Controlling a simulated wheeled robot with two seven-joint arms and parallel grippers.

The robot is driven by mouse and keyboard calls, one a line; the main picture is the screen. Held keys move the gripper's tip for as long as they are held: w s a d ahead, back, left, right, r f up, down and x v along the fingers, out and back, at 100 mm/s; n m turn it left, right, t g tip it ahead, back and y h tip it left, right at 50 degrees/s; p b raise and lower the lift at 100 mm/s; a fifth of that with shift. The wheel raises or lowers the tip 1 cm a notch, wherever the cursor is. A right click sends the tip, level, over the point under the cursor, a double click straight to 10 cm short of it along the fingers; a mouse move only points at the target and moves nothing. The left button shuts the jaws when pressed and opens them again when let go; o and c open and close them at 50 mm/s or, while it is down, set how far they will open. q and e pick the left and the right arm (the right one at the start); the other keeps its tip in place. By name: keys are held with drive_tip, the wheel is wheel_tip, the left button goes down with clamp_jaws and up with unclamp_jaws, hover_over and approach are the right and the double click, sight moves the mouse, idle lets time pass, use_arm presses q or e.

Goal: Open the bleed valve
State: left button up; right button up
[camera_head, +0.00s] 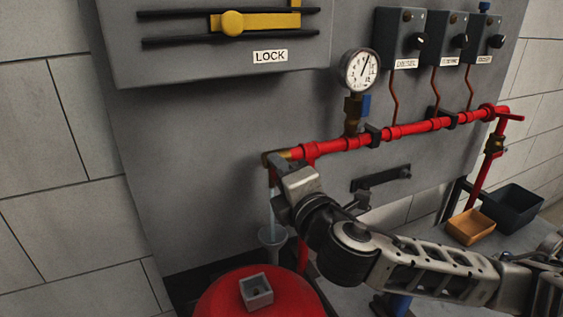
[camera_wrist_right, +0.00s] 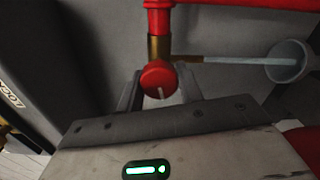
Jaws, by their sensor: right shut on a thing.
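The bleed valve shows in the right wrist view as a round red knob (camera_wrist_right: 158,77) with a white line, below a brass fitting (camera_wrist_right: 160,47). My right gripper (camera_wrist_right: 159,92) is shut on the knob, one finger on each side of it. In the head view my right gripper (camera_head: 278,192) is at the left end of the red pipe (camera_head: 345,145) and hides the knob. A pale thin column (camera_head: 271,208) runs from the fitting down to a grey funnel (camera_head: 271,238); I cannot tell if it is water or a tube. My left gripper is out of view.
A pressure gauge (camera_head: 360,71) stands above the pipe. Three grey switch boxes (camera_head: 399,35) are on the panel at upper right. A red tank (camera_head: 238,300) is below. An orange tray (camera_head: 470,227) and a dark bin (camera_head: 513,208) are at right.

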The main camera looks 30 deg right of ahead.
drive_tip(key=n+p, duration=0.2)
drive_tip(key=n, duration=0.2)
drive_tip(key=shift+d+n, duration=0.1)
drive_tip(key=shift+n, duration=2.1)
drive_tip(key=shift+p, duration=0.3)
drive_tip(key=o, duration=1)
drive_tip(key=shift+f, duration=0.1)
